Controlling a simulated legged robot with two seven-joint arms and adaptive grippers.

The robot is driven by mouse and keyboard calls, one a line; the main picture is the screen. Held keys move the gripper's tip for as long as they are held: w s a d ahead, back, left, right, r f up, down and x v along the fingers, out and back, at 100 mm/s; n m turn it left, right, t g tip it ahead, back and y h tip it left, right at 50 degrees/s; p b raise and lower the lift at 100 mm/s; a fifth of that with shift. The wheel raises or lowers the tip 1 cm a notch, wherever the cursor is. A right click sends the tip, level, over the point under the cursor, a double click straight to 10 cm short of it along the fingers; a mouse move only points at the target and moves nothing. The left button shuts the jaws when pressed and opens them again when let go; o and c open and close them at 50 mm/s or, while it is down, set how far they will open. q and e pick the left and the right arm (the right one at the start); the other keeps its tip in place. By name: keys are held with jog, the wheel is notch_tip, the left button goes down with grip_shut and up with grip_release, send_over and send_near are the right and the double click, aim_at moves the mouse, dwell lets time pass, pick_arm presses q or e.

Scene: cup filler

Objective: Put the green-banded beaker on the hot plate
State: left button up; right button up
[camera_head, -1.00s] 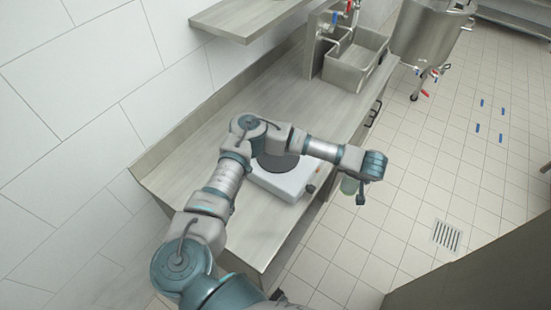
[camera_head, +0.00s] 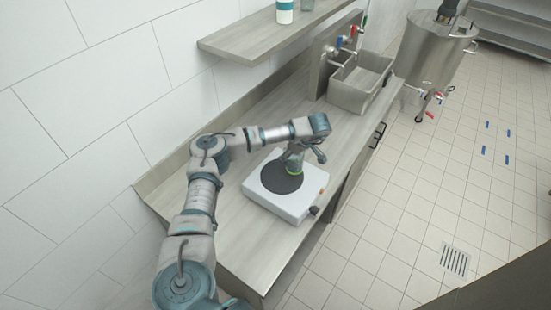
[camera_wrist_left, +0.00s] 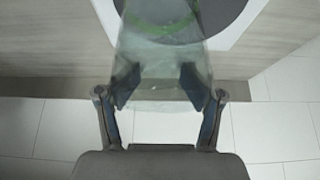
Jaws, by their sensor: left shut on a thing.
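The beaker (camera_head: 294,165) is clear glass with a green band near its base. It also shows in the left wrist view (camera_wrist_left: 165,62), between the two fingers. My left gripper (camera_head: 308,150) is shut on it and holds it upright or nearly so. The hot plate (camera_head: 299,203) is a white box with a round dark plate (camera_head: 275,180) on top and knobs on its front side. The beaker's base is over the right part of the dark plate; I cannot tell whether it touches. My right gripper is not in view.
A metal sink (camera_head: 359,85) with taps stands beyond the hot plate on the counter (camera_head: 240,240). A shelf (camera_head: 270,35) above holds a white-and-teal container (camera_head: 284,10) and a glass vessel. A large steel pot (camera_head: 435,52) stands at the back right.

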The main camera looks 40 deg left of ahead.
pick_arm(q)
jog(key=s+a, duration=0.2)
jog(key=a, duration=0.1)
jog(key=shift+s+a+f, duration=0.2)
jog(key=shift+s+a, duration=0.05)
jog(key=shift+s, duration=0.05)
jog(key=shift+f+p, duration=0.65)
jog(key=shift+f, duration=1.15)
jog(key=o, duration=1.1)
jog(key=shift+s, duration=0.1)
jog(key=o, duration=0.4)
jog(key=shift+c, duration=0.2)
jog(key=b+v, duration=0.1)
jog(key=v, duration=1.1)
jog(key=shift+b, duration=0.35)
jog(key=shift+f, duration=0.1)
